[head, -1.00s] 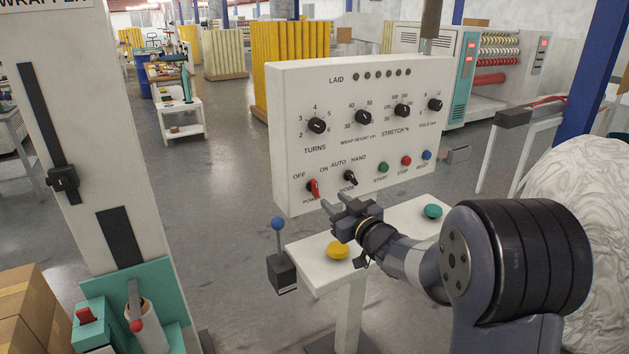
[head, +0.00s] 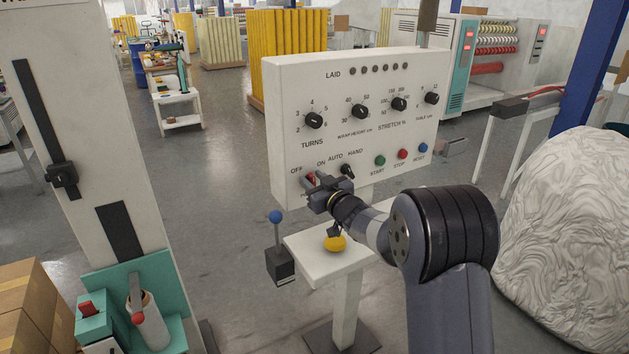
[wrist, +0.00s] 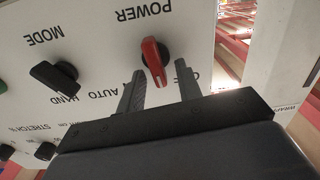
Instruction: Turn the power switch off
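The red power switch (wrist: 153,58) is a rotary knob under the POWER label, upside down in the wrist view. Its white pointer line faces the lower part of that picture, between the label sides. The OFF label (wrist: 200,78) is partly covered by a finger; ON is hidden there. My gripper (wrist: 159,68) is open, with one finger on each side of the knob and visible gaps to both. In the head view my gripper (head: 318,182) is at the panel's lower left and mostly covers the switch (head: 311,177).
The white control panel (head: 290,130) also carries the black MODE knob (head: 347,170) close right of my gripper, and green, red and blue buttons. A yellow button (head: 335,243) is on the white stand below. A blue-topped lever (head: 275,217) stands to the left.

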